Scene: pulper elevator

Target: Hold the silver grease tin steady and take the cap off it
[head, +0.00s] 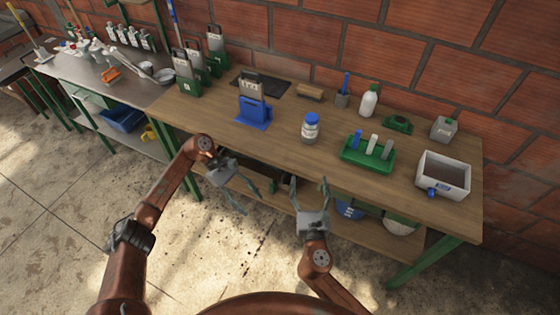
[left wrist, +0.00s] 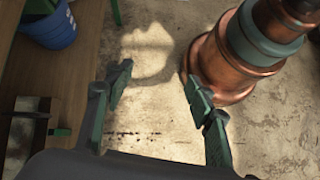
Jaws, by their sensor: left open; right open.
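The silver grease tin (head: 310,132) stands upright on the wooden workbench, near the middle of its front half. Its blue cap (head: 312,118) sits on top. My left gripper (head: 248,202) is open and empty, in front of the bench edge and to the left of the tin. In the left wrist view its open fingers (left wrist: 157,86) have only the floor between them, and the tin is not seen there. My right gripper (head: 309,181) is open and empty, in front of the bench and below the tin in the picture. Neither gripper touches the tin.
A blue stand (head: 254,111) is left of the tin. A green holder (head: 367,156) with upright pieces is to its right, then a grey-white box (head: 444,174). A white bottle (head: 369,101) stands behind. Bench top around the tin is clear.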

